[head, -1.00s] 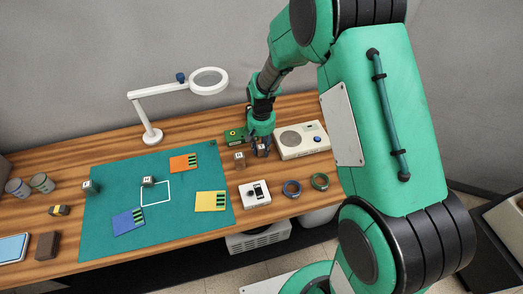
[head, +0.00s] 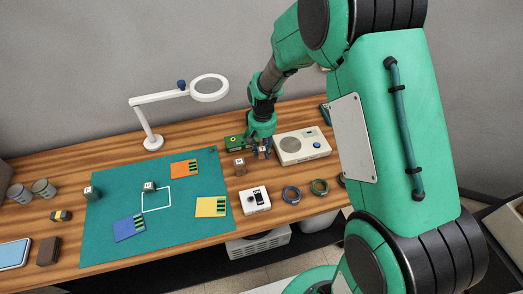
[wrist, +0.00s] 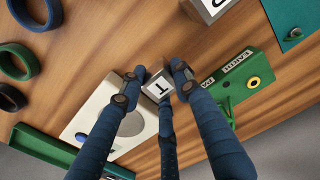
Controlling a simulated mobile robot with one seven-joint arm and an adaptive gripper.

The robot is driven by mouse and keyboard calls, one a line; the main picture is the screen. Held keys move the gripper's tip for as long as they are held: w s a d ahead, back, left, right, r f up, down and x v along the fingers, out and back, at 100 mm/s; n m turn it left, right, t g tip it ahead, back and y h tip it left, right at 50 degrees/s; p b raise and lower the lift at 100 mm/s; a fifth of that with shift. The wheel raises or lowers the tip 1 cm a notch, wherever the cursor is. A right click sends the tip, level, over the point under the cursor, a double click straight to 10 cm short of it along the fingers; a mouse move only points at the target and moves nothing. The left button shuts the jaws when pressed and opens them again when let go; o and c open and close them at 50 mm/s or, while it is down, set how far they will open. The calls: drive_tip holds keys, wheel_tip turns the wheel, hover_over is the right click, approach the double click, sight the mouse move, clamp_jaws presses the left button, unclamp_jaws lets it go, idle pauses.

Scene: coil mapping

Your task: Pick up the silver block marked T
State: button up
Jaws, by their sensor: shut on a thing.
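The silver block marked T (wrist: 159,86) is between the fingers of my gripper (wrist: 157,84) in the wrist view, with its T face towards the camera. The fingers close around its sides and my gripper is shut on it. Whether the block's underside touches the table cannot be told.
Another block (head: 239,167) stands close by on the left; part of it shows in the wrist view (wrist: 207,8). The green box (head: 236,143) and white device (head: 302,146) flank my gripper. Dark rings (head: 291,194) lie in front. The teal mat (head: 110,220) holds blocks and coloured cards.

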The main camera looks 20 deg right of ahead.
drive_tip(key=s, duration=0.5)
drive_tip(key=s+r+p, duration=0.1)
drive_tip(key=s, duration=0.8)
drive_tip(key=shift+s+d+r+p, duration=0.15)
drive_tip(key=shift+s+p, duration=0.2)
drive_tip(key=shift+s, duration=0.05)
